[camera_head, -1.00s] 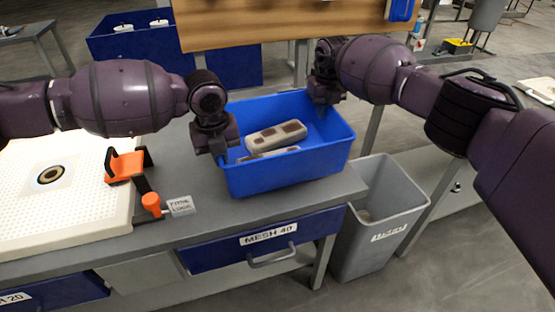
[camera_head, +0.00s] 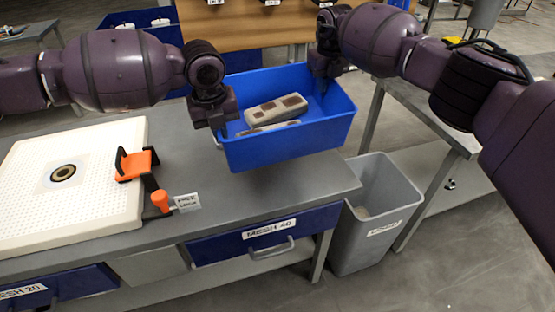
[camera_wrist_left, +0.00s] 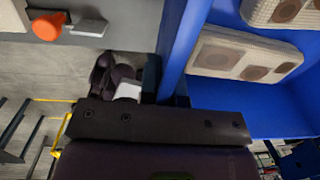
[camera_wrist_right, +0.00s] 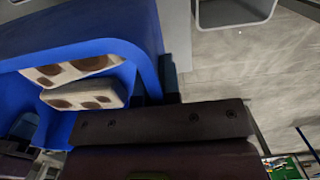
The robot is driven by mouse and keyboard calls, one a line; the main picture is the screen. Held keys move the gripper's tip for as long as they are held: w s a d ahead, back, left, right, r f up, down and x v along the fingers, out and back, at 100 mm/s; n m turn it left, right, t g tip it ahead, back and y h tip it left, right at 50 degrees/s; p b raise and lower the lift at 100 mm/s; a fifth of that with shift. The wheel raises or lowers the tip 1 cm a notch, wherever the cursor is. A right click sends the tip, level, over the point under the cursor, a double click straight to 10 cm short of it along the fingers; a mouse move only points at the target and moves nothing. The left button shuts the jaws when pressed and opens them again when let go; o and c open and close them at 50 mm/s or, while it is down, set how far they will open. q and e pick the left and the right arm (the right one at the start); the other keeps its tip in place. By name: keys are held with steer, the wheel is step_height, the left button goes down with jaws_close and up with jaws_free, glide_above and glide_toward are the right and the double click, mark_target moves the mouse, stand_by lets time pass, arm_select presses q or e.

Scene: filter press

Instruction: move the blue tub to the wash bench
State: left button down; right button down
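The blue tub (camera_head: 290,148) is held between my two grippers, seemingly a little above the grey bench (camera_head: 290,185). Two pale blocks with brown patches lie in it; the upper block (camera_head: 276,109) shows clearly. My left gripper (camera_head: 222,122) is shut on the tub's left wall; the left wrist view shows its fingers astride the blue wall (camera_wrist_left: 185,45). My right gripper (camera_head: 322,85) is shut on the far right wall, and the right wrist view shows the wall (camera_wrist_right: 150,45) between its fingers. I cannot tell which surface is the wash bench.
A white perforated plate (camera_head: 100,200) with an orange clamp (camera_head: 136,165) lies on the bench's left part. A grey bin (camera_head: 365,245) stands on the floor at the bench's right end. Another grey table (camera_head: 430,115) stands right of it. A wooden panel (camera_head: 240,30) is behind.

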mark_target(334, 123)
arm_select(q)
steer(key=shift+s, duration=0.1)
arm_select(e)
steer(key=shift+r, duration=0.15)
